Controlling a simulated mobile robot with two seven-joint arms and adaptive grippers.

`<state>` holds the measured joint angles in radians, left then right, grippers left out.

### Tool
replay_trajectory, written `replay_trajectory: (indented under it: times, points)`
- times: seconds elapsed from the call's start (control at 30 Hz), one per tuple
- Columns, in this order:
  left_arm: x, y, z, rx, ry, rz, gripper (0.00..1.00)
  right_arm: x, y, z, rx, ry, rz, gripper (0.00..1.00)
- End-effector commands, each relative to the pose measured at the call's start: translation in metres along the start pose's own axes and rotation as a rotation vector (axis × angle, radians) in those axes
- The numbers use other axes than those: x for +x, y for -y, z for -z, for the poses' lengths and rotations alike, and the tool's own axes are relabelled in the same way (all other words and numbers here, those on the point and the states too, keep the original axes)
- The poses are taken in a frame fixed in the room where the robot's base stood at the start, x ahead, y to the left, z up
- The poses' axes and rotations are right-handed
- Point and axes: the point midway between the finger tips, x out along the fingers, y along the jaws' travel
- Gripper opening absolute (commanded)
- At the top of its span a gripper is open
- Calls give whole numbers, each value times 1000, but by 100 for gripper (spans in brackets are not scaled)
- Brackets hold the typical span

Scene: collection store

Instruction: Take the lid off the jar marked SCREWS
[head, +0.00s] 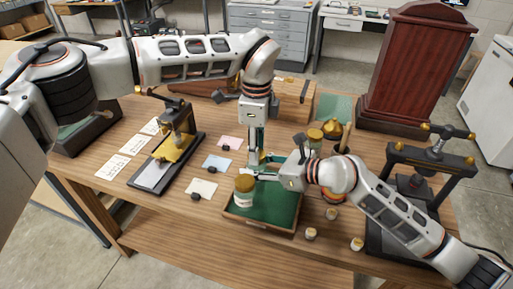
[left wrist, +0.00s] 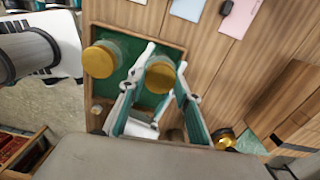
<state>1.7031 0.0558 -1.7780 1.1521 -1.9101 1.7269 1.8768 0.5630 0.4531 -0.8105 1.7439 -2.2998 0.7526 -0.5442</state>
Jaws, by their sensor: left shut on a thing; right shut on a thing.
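A jar with a gold lid (head: 244,183) stands near the left front of the green tray, with writing too small to read. In the left wrist view a gold lid on a pale jar (left wrist: 100,62) shows apart from the fingers. My left gripper (left wrist: 167,77) points down, shut on a second gold lid (left wrist: 159,76); in the head view its tips (head: 259,163) are partly covered. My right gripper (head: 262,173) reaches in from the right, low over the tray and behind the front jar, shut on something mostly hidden. I cannot read which jar is marked SCREWS.
The green tray (head: 262,226) has a raised wooden rim. Several small pots stand right of it, one here (head: 310,233). A gold-lidded jar (head: 315,138) stands behind. A black press (head: 420,180) is at right, a brass device (head: 178,145) at left, cards (head: 201,189) between.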

Motion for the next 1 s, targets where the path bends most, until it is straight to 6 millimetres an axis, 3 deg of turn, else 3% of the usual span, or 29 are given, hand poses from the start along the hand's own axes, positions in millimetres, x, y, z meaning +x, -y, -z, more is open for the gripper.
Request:
replay_trajectory:
  times: [0.47,1.0]
  points:
    - [-1,0,0,0,0,0,7,0,0,1,0,-2,1,0]
    - [-16,0,0,0,0,0,7,0,0,1,0,-2,0,0]
